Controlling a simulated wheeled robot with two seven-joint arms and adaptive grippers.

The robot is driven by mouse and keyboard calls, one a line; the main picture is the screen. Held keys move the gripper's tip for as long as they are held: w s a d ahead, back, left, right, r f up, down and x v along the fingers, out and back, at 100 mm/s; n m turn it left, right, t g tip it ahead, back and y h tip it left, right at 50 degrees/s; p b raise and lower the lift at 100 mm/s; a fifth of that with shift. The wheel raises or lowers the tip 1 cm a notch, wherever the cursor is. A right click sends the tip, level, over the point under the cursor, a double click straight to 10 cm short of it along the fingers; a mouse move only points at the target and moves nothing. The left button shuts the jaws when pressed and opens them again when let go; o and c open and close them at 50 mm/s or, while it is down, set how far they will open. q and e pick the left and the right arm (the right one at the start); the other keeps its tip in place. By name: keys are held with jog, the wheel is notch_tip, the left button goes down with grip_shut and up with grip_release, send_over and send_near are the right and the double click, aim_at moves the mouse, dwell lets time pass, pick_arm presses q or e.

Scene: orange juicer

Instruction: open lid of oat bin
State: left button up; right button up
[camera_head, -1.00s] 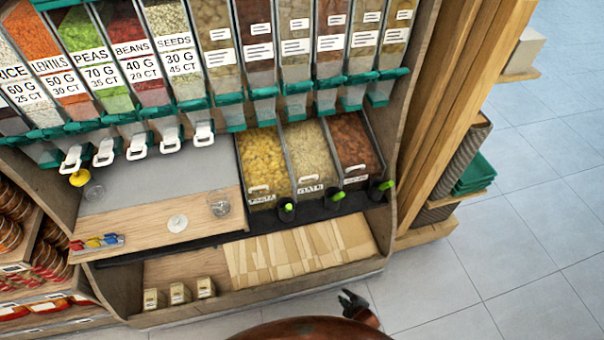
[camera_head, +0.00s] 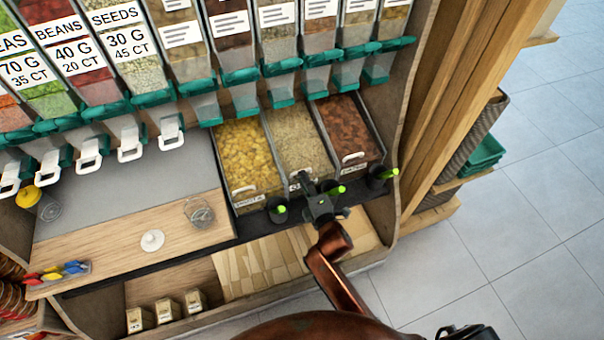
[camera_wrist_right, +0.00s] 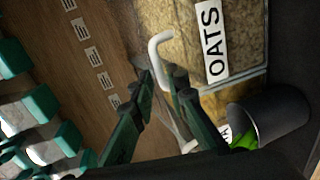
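The oat bin (camera_head: 297,138) is the middle of three low bins in the head view, filled with pale flakes. Its clear lid looks closed. In the wrist view its white label (camera_wrist_right: 212,40) reads OATS, and a white handle (camera_wrist_right: 157,50) stands out beside the label. My right gripper (camera_head: 311,189) is at the front of this bin, covering part of its label and handle. In the wrist view, my right gripper's dark green fingers (camera_wrist_right: 160,80) are apart, with the handle's end between or just beyond their tips; I cannot tell whether they touch it. My left gripper is not in view.
A yellow-filled bin (camera_head: 247,155) is on the left and a reddish-brown one (camera_head: 347,130) on the right. Dark scoop cups with green handles stand along the front, one (camera_head: 278,209) left of my gripper and one (camera_head: 381,178) right. Teal-edged dispensers (camera_head: 240,76) hang above.

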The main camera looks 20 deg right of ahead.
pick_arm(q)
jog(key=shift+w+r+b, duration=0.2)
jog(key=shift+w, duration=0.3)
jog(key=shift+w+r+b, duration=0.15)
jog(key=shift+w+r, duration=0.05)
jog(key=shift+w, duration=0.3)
pick_arm(e)
jog(key=x, duration=0.3)
jog(key=shift+s, duration=0.1)
grip_shut()
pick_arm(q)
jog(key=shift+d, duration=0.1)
